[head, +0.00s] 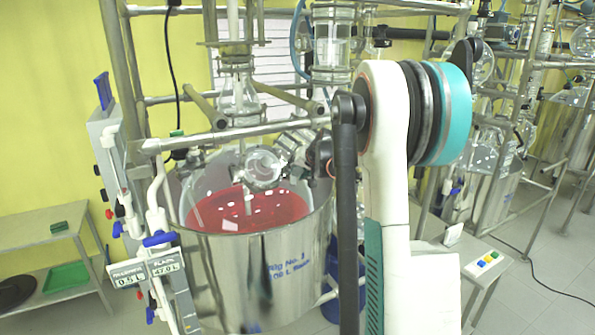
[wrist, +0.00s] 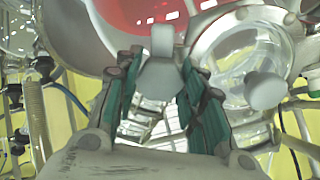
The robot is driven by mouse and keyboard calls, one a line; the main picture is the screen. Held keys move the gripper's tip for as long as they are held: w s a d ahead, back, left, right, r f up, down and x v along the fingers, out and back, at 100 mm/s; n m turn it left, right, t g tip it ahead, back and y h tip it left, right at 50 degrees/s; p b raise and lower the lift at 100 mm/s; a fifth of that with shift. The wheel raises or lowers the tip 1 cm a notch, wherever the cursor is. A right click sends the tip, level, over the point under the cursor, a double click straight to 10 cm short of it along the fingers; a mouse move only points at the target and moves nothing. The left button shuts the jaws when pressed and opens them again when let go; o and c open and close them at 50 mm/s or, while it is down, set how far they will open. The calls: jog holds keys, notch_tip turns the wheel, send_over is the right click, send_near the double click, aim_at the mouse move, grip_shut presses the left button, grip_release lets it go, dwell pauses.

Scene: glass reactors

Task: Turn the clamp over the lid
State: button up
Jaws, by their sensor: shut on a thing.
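In the wrist view the two teal-padded fingers of my gripper (wrist: 161,64) are closed on the sides of a light grey clamp (wrist: 162,78). The round glass lid (wrist: 238,60) is right of the fingers, in a pale ring with a grey knob (wrist: 265,90) at its lower edge. My gripper is small and dark there, just right of the lid, and I cannot make out the clamp in that view.
The steel reactor vessel (head: 250,270) holds red liquid (head: 250,210). A metal frame bar (head: 235,133) crosses in front of the glassware. A control box with valves and displays (head: 148,270) stands at left. A side table (head: 45,235) is at far left. More reactors stand at right.

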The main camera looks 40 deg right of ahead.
jog(key=shift+f+m+b, duration=0.1)
jog(key=shift+m+b, duration=0.2)
jog(key=m+b, duration=0.2)
jog(key=m, duration=0.1)
jog(key=shift+m, duration=0.4)
jog(key=m+b, duration=0.2)
jog(key=m, duration=0.2)
jog(key=shift+m, duration=0.3)
jog(key=m+b, duration=0.1)
jog(key=m, duration=0.3)
jog(key=m+b, duration=0.1)
jog(key=m, duration=0.3)
jog(key=shift+m, duration=0.6)
jog(key=o, duration=1.1)
